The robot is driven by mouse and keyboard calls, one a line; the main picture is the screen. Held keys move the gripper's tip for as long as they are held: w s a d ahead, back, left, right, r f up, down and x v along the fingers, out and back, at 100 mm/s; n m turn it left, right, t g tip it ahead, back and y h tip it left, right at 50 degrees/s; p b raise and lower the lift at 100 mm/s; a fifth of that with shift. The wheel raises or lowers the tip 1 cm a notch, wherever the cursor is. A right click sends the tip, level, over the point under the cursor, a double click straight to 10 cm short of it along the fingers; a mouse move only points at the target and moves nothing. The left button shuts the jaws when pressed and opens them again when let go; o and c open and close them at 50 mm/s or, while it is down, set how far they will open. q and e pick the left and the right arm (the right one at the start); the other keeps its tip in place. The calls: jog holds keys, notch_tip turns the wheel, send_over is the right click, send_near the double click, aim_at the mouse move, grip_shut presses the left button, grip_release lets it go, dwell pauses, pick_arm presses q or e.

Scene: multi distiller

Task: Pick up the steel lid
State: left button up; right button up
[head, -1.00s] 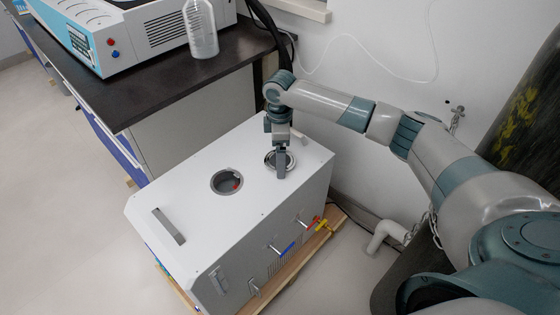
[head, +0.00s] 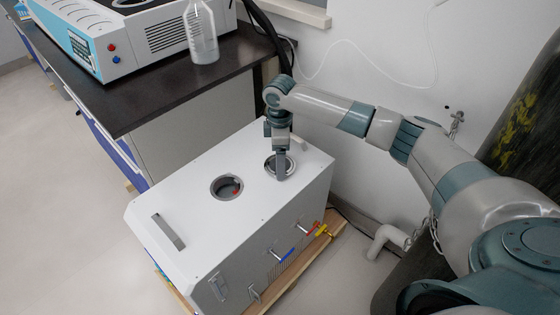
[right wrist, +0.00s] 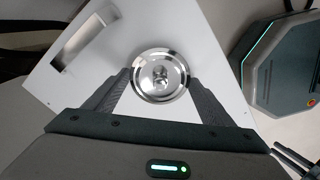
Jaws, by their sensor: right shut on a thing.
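The steel lid (right wrist: 160,77) is a shiny round disc with a small knob in its middle. In the right wrist view it sits between the two dark fingers of my right gripper (right wrist: 160,85), which close on its rim from both sides. In the head view my right gripper (head: 281,172) points down at the right-hand round port (head: 292,160) of the white box (head: 200,240). The fingers partly hide the lid and port there, so I cannot tell whether the lid is clear of its seat.
A second round opening (head: 227,187) lies left of the gripper, uncovered and dark inside. A bar handle (head: 168,231) stands on the box top. Blue, red and yellow valves stick out at the front. A dark bench (head: 150,95) behind carries a clear bottle (head: 201,35) and a blue-white device.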

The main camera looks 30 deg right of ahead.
notch_tip(320, 180, up, 8)
jog(key=shift+r+p, duration=0.25)
jog(key=shift+p, duration=0.2)
pick_arm(q)
jog(key=shift+s+a+g, duration=0.4)
jog(key=shift+s+a, duration=0.05)
jog(key=shift+a, duration=0.15)
pick_arm(e)
jog(key=shift+r, duration=0.6)
pick_arm(q)
jog(key=shift+s, duration=0.1)
